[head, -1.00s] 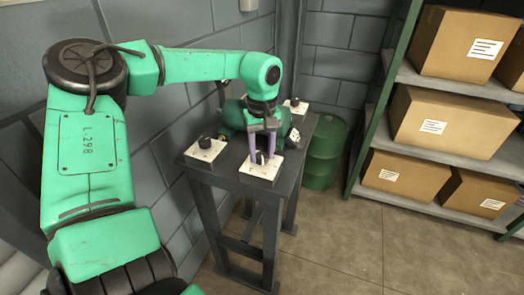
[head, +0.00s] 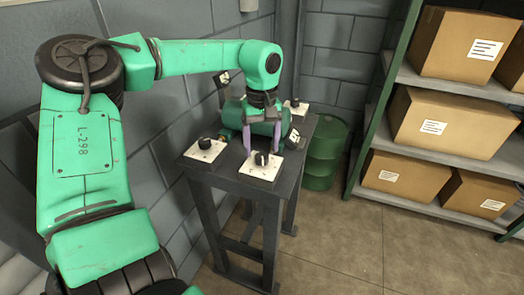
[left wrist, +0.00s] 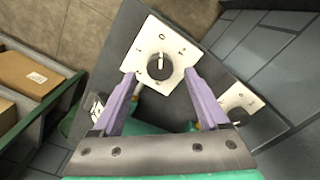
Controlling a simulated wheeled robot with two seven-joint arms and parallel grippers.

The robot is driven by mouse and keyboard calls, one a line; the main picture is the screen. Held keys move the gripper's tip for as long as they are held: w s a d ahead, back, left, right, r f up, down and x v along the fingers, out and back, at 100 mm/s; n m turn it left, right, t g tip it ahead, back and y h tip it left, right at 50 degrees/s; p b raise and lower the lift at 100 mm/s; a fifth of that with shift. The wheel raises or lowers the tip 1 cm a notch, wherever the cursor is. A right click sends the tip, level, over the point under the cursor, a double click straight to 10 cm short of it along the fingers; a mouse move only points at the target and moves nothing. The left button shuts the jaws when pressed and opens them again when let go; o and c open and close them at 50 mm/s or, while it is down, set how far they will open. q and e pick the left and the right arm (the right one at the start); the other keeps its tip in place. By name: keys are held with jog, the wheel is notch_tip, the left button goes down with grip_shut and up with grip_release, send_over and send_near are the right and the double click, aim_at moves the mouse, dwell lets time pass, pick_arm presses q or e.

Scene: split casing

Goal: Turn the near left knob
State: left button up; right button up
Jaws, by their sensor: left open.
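A black knob with a pale pointer line sits on a white square plate at the table's front corner; the knob (head: 262,158) is in the head view and also in the left wrist view (left wrist: 159,66). In the left wrist view its line points up, toward the ring mark on the plate. My left gripper (head: 262,145) is open and empty, its purple fingers pointing down, just above and behind this knob. In the left wrist view the fingertips (left wrist: 159,76) stand apart on either side of the knob. A second black knob (head: 205,143) sits on its own plate at the table's left corner. My right gripper is out of view.
A third plate with a dark knob (head: 295,103) is at the table's far side, partly behind my arm. The dark table (head: 225,176) stands by a grey block wall. A green barrel (head: 325,155) and a shelf of boxes (head: 447,122) are to the right.

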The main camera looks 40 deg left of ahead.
aim_at(262, 155)
pick_arm(q)
notch_tip(262, 155, up, 12)
jog(key=shift+r+p, duration=0.2)
jog(key=shift+p, duration=0.15)
jog(key=shift+r, duration=0.1)
